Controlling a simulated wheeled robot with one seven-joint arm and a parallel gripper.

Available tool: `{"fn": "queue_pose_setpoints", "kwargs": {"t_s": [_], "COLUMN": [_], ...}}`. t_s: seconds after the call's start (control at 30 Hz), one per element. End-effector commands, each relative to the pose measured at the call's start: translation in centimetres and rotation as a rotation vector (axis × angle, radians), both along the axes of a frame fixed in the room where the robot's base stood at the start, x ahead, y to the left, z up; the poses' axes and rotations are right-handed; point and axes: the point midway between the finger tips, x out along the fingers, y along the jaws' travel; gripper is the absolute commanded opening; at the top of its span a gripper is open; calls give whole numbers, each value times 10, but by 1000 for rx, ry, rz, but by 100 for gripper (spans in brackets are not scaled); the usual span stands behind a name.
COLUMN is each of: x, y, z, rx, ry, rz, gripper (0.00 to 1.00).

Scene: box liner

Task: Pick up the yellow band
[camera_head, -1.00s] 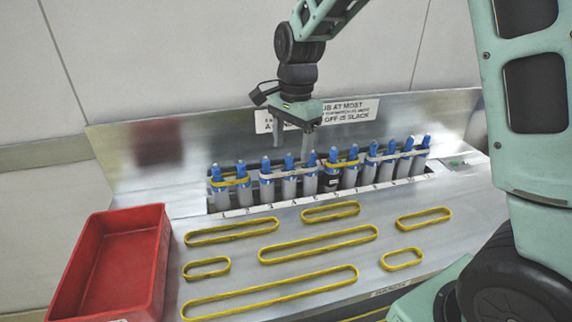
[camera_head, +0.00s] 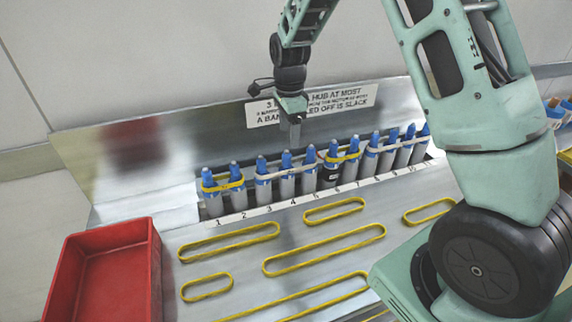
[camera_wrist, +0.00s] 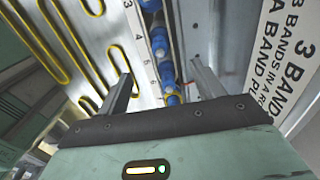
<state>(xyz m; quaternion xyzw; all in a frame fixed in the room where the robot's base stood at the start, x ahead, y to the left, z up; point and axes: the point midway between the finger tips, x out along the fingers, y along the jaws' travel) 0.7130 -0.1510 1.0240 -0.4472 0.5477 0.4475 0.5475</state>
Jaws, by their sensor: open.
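Several yellow bands lie flat on the grey metal deck: an upper left one (camera_head: 229,242), a small one (camera_head: 206,287), a long middle one (camera_head: 325,249), a short upper one (camera_head: 335,210) and a right one (camera_head: 429,211). A front one (camera_head: 305,300) is cut by the frame edge. Other yellow bands loop around blue-topped posts, at the left end (camera_head: 223,187) and near the middle (camera_head: 342,158). My gripper (camera_head: 295,138) points down just above the post row, apart from the loose bands. In the wrist view its fingers (camera_wrist: 161,76) are spread and empty.
A red bin (camera_head: 108,270) stands at the left. The numbered row of posts (camera_head: 309,176) runs across the deck, with pale bands around some. A sloped metal back panel with a sign (camera_head: 320,104) rises behind. My arm hides the deck's right side.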

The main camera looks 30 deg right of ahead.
Motion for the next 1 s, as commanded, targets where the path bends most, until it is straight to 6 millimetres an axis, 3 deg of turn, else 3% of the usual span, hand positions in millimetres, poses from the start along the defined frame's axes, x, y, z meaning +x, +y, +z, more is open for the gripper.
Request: {"fn": "queue_pose_setpoints", "kwargs": {"t_s": [0.2, 0.47, 0.8, 1.0], "x": [-1, 0, 2, 2], "y": [0, 0, 1, 1], "z": [-39, -58, -100, -106], "rx": [0, -1, 0, 0], "ry": [3, 2, 2, -1], "rz": [1, 0, 0, 0], "gripper": [67, 67, 67, 67]}}
